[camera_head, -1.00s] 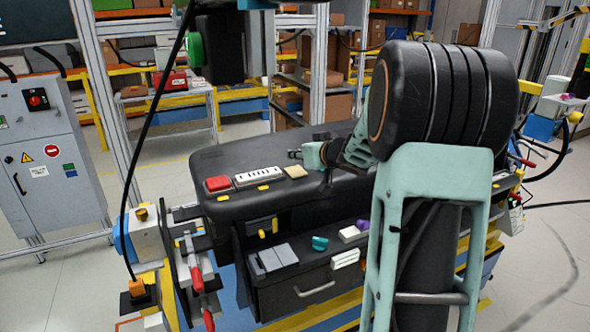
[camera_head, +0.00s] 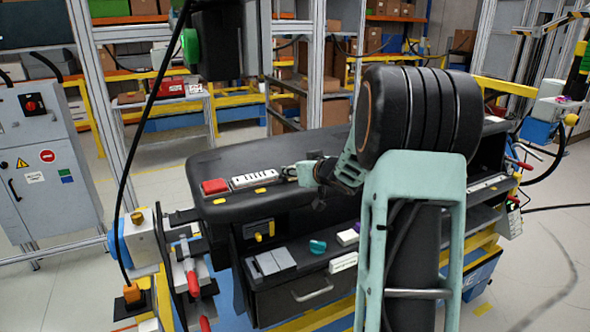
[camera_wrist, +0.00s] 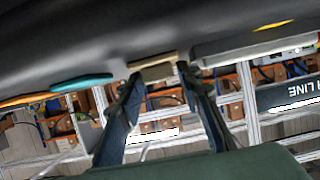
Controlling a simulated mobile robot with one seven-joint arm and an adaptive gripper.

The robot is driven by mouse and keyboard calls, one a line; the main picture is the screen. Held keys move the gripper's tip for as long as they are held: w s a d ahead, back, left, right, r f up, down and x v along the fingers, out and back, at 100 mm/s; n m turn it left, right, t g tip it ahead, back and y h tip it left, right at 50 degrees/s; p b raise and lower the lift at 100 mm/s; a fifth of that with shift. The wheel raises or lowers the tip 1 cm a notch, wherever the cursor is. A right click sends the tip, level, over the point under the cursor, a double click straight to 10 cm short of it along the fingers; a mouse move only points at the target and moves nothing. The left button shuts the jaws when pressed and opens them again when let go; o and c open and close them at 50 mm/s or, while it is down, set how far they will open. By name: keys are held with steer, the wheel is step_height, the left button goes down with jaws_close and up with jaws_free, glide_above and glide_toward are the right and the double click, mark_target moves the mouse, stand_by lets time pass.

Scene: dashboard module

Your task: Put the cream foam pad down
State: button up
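The cream foam pad (camera_wrist: 158,72) is a small flat block. In the wrist view it lies against the black dashboard top (camera_wrist: 60,45), between the tips of my gripper (camera_wrist: 160,75). The two fingertips are apart, one at each end of the pad. Whether they press on it or only stand beside it cannot be told. In the head view my gripper (camera_head: 291,173) is low over the dashboard top (camera_head: 215,165), just right of the white slotted strip, and hides most or all of the pad.
Left of my gripper on the dashboard top are the white slotted strip (camera_head: 256,178) and a red block (camera_head: 214,187). A teal piece (camera_wrist: 82,82) is near the pad in the wrist view. The lower ledge holds grey blocks (camera_head: 275,260) and a teal knob (camera_head: 317,246).

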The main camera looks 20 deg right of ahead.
steer(key=shift+s+r, duration=0.2)
steer(key=shift+r, duration=0.1)
steer(key=v, duration=1.1)
steer(key=shift+s+p, duration=0.3)
steer(key=shift+p, duration=0.15)
steer(key=shift+r, duration=0.15)
